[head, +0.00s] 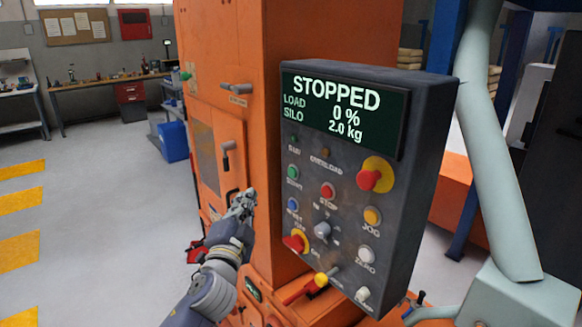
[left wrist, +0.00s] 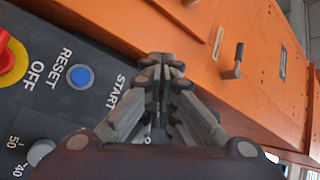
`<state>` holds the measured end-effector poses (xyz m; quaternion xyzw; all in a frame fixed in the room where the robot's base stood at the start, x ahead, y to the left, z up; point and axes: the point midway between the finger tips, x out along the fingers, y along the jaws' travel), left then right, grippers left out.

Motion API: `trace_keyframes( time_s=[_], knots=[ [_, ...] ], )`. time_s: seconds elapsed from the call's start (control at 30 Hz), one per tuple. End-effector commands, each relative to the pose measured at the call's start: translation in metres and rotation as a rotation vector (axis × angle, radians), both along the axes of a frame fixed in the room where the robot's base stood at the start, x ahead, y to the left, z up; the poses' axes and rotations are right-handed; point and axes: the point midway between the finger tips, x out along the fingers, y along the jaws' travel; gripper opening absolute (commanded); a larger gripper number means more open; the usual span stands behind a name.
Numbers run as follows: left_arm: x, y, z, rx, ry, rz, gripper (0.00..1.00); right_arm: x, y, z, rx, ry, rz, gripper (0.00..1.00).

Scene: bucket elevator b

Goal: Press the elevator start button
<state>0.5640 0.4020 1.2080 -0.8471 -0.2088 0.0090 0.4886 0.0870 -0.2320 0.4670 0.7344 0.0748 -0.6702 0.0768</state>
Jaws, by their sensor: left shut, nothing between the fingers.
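A dark control panel (head: 345,190) is mounted on the orange machine. Its screen (head: 340,108) reads STOPPED, load 0 %, silo 2.0 kg. The green start button (head: 293,171) is on the panel's left side, above the blue reset button (head: 293,204). My left gripper (head: 246,197) is shut and empty, left of the panel and a little below the start button, apart from it in the picture. In the left wrist view the closed fingers (left wrist: 165,62) are beside the START label (left wrist: 119,92). The start button is hidden there behind the fingers. My right gripper is not in view.
Other controls crowd the panel: a red stop button (head: 328,191), an emergency stop (head: 371,177), a yellow jog button (head: 373,216) and a red-yellow switch (head: 296,241). The floor beyond is mostly clear.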

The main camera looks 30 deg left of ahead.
Motion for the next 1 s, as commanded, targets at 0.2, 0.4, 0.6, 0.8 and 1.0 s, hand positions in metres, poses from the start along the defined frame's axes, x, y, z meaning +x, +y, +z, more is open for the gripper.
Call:
trace_keyframes(
  time_s=[0.2,0.4,0.6,0.8,1.0],
  knots=[
    [-0.007,-0.002,0.024,0.018,-0.037,0.005,0.0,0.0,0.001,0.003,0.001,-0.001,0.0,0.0],
    [-0.006,-0.002,0.023,0.018,-0.036,0.005,0.0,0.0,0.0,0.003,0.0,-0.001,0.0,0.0],
    [-0.001,-0.003,0.023,0.017,-0.036,0.004,0.0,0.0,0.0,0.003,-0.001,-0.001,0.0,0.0],
    [0.02,-0.012,0.023,0.016,-0.037,0.003,0.0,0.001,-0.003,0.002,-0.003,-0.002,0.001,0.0],
    [0.047,-0.023,0.022,0.017,-0.036,0.004,0.0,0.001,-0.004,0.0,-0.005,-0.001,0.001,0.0]
  ],
)
